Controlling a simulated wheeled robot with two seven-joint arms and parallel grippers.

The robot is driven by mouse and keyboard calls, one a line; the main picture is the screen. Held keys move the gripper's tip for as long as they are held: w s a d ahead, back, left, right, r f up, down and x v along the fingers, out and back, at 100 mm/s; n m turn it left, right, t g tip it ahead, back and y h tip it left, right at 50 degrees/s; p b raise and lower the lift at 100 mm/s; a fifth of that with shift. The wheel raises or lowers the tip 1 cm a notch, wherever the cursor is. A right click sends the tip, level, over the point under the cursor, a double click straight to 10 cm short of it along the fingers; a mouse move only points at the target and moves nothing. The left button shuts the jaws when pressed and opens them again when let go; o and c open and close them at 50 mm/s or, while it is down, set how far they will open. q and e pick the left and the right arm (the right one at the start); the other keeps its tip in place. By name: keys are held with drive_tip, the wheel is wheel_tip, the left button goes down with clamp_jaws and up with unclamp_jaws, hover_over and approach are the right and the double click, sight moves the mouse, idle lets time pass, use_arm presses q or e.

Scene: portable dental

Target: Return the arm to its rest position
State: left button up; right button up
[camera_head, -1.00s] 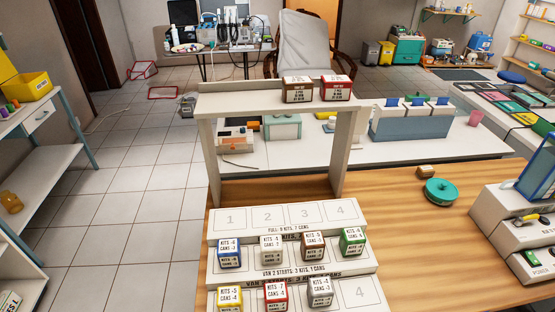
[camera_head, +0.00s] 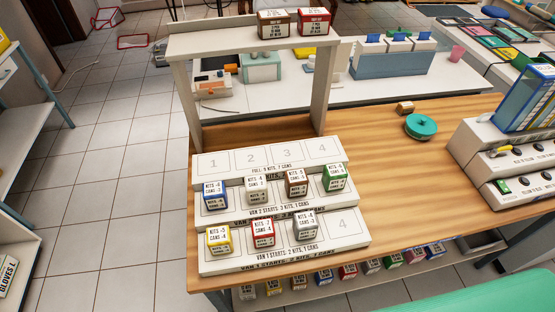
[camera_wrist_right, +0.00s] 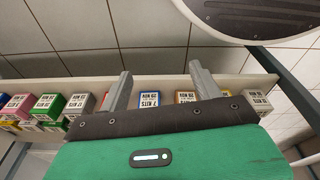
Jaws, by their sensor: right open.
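My right gripper (camera_wrist_right: 163,86) shows in the right wrist view. Its two grey fingers stand well apart with nothing between them. Beyond the fingers is a row of small boxes, including a blue-and-white one (camera_wrist_right: 149,98); none is held. Neither gripper shows in the head view, and my left gripper is not in either view. A green surface (camera_head: 480,300) fills the bottom right corner of the head view; I cannot tell for sure what it is.
A wooden table (camera_head: 395,187) carries a white stepped rack (camera_head: 346,240) with several labelled cubes, a raised shelf (camera_head: 232,39) with two boxes, and a green round object (camera_head: 420,126). Small boxes line a low shelf (camera_head: 336,288) under the table. Tiled floor at left is open.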

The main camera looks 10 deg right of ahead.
drive_tip(key=s+d+f+g, duration=0.1)
drive_tip(key=s+d+f, duration=0.1)
drive_tip(key=s+f, duration=0.9)
drive_tip(key=s, duration=0.3)
drive_tip(key=shift+s+d+f, duration=0.15)
drive_tip(key=shift+d+f, duration=0.2)
